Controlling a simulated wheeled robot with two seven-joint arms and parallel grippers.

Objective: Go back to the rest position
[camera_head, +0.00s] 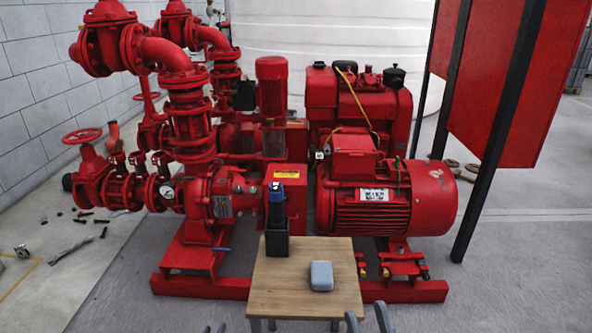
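The tips of my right gripper (368,320) show at the bottom edge near the table's front right corner. They are apart and empty. On the table, a dark device with a blue band (276,207) stands upright in a black holder (277,242). A grey rounded case (321,276) lies to its right.
The red pumpset (235,190) with its motor (395,205) stands just behind the table. A red panel on black posts (500,80) is at the right. Small loose parts (75,245) lie on the floor at left. Floor at right is clear.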

